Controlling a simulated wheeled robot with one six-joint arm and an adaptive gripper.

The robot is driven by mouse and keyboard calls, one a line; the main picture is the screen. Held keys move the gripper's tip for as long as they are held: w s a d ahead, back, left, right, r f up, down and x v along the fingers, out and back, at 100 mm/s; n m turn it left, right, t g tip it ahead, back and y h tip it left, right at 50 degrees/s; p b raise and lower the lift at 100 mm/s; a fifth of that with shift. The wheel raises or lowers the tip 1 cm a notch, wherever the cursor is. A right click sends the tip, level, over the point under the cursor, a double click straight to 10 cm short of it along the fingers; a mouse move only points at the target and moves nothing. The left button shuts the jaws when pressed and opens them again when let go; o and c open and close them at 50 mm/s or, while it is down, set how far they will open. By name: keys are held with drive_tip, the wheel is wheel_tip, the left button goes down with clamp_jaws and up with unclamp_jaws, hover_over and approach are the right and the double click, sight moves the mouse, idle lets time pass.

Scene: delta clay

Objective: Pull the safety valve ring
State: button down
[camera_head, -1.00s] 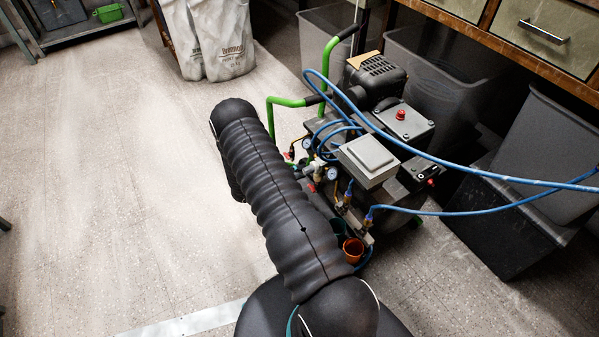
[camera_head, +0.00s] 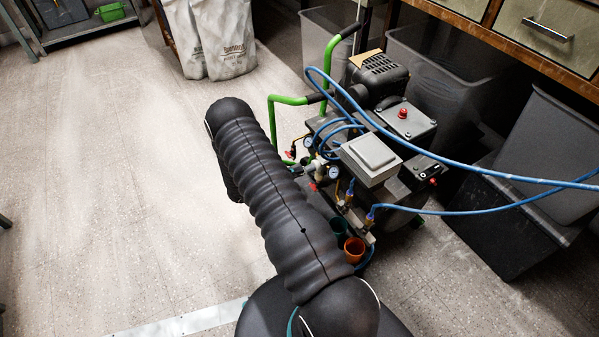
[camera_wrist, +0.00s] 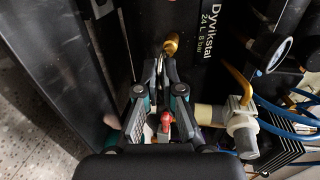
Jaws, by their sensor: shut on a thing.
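The safety valve (camera_wrist: 171,45) is a small brass fitting at the top middle of the wrist view, beside the label of the dark tank. My gripper (camera_wrist: 163,70) has its fingertips together just below the valve, shut on its thin metal ring (camera_wrist: 166,57). The ring is mostly hidden between the fingertips. In the head view the compressor (camera_head: 368,156) stands right of my black arm, and the arm hides the gripper and the ring.
A red knob (camera_wrist: 166,120) shows between the finger linkages. A pale fitting (camera_wrist: 240,128) and a gauge (camera_wrist: 268,50) lie to the right. Blue hoses (camera_head: 470,176) cross right of the compressor. Grey bins (camera_head: 440,90) stand behind it. Open floor (camera_head: 110,180) lies left.

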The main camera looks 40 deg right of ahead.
drive_tip(key=c, duration=1.4)
unclamp_jaws()
drive_tip(key=shift+f, duration=0.2)
drive_tip(key=shift+o, duration=0.2)
drive_tip(key=shift+r, duration=0.1)
drive_tip(key=shift+a, duration=0.2)
drive_tip(key=a+r, duration=0.2)
drive_tip(key=a, duration=0.9)
drive_tip(key=shift+w+a+r, duration=0.15)
drive_tip(key=shift+w+a, duration=0.15)
drive_tip(key=shift+w, duration=0.05)
